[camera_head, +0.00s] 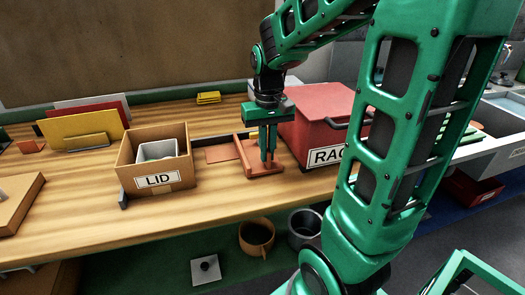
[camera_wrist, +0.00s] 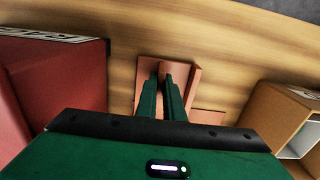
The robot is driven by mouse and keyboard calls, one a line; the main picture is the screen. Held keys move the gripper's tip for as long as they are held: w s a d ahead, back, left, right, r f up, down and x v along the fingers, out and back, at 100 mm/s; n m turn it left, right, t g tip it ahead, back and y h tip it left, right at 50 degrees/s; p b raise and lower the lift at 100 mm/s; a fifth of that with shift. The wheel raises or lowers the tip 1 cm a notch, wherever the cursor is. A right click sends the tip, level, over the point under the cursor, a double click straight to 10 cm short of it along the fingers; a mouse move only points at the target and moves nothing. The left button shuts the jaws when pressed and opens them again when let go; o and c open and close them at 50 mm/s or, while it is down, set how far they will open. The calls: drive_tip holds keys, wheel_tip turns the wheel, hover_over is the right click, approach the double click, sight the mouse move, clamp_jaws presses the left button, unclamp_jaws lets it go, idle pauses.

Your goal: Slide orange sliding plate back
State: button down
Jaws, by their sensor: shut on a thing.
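The orange sliding plate (camera_head: 262,172) lies on the wooden worktop, between the cardboard LID box and the red box. It has a raised upright part along one side. My gripper (camera_head: 268,158) points down over it, with its fingertips close together at the plate. In the wrist view the gripper (camera_wrist: 163,72) closes on a thin orange part of the plate (camera_wrist: 148,68). The fingers hide most of the part between them. A flat orange strip (camera_head: 222,153) lies just left of the plate; I cannot tell whether they are joined.
The red box (camera_head: 310,112) stands close on the plate's right. The LID box (camera_head: 127,172) with a grey tub inside stands on the left. Upright coloured boards (camera_head: 80,126) and a yellow block (camera_head: 208,98) are farther back. A mug (camera_head: 257,238) is on the lower shelf.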

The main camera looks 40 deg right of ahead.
drive_tip(key=shift+w+d+r, duration=0.15)
drive_tip(key=shift+d, duration=0.1)
drive_tip(key=c, duration=2)
unclamp_jaws()
drive_tip(key=shift+o, duration=0.7)
wheel_tip(320, 180, up, 11)
drive_tip(key=shift+f, duration=0.2)
drive_tip(key=shift+f, duration=0.1)
drive_tip(key=s+f+m, duration=0.1)
drive_tip(key=s+f, duration=0.4)
drive_tip(key=s, duration=0.4)
drive_tip(key=s+f+m, duration=0.1)
drive_tip(key=s+f, duration=0.4)
drive_tip(key=s, duration=0.4)
drive_tip(key=shift+s+d+f, duration=0.15)
drive_tip(key=shift+s+d, duration=0.1)
drive_tip(key=shift+d, duration=0.15)
